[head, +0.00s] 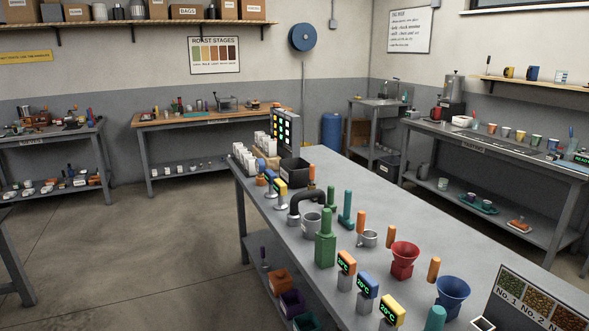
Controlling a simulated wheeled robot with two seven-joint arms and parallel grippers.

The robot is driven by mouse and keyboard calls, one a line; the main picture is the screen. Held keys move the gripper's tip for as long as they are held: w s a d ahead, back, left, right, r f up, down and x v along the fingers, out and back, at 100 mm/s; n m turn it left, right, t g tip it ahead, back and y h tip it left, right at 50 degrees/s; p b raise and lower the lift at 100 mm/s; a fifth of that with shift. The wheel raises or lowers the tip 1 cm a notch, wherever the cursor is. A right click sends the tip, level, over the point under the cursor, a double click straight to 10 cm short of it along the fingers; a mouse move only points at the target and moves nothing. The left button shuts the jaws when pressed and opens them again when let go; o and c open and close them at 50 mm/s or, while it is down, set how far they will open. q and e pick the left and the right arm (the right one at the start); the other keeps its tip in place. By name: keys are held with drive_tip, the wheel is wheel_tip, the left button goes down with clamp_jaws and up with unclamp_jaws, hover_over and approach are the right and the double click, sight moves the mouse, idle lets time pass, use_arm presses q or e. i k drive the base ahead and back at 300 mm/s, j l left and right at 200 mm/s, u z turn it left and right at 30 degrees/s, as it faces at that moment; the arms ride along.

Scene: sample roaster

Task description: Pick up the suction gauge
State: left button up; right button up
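I cannot tell for sure which object is the suction gauge. The long grey table (400,190) in front of me carries several small instruments. Three small meters on round silver stands, with orange (261,179), blue (270,176) and yellow (281,187) heads, stand at its left edge. Any dial is too small to read. Neither of my grippers is in view.
On the table stand a green bottle-like object (325,240), a dark bent pipe (304,201), a red funnel (404,257), a blue funnel (453,291) and a sample board (538,303). The table's right-rear top is clear. Open floor (190,235) lies left.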

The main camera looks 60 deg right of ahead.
sight(260, 164)
drive_tip(key=i+l+z, duration=0.1)
drive_tip(key=z, duration=1.8)
drive_tip(key=i+j+z, duration=0.15)
drive_tip(key=z, duration=0.15)
drive_tip(key=i+j+z, duration=0.45)
drive_tip(key=i+j, duration=0.2)
drive_tip(key=j, duration=0.25)
drive_tip(key=i+j+z, duration=0.2)
drive_tip(key=i+j, duration=0.15)
drive_tip(key=j, duration=0.3)
drive_tip(key=i+j, duration=0.2)
drive_tip(key=j, duration=0.2)
drive_tip(key=i+j, duration=0.15)
drive_tip(key=j, duration=0.2)
drive_tip(key=i+j, duration=0.2)
drive_tip(key=j, duration=0.2)
drive_tip(key=i+j, duration=0.15)
drive_tip(key=j, duration=0.25)
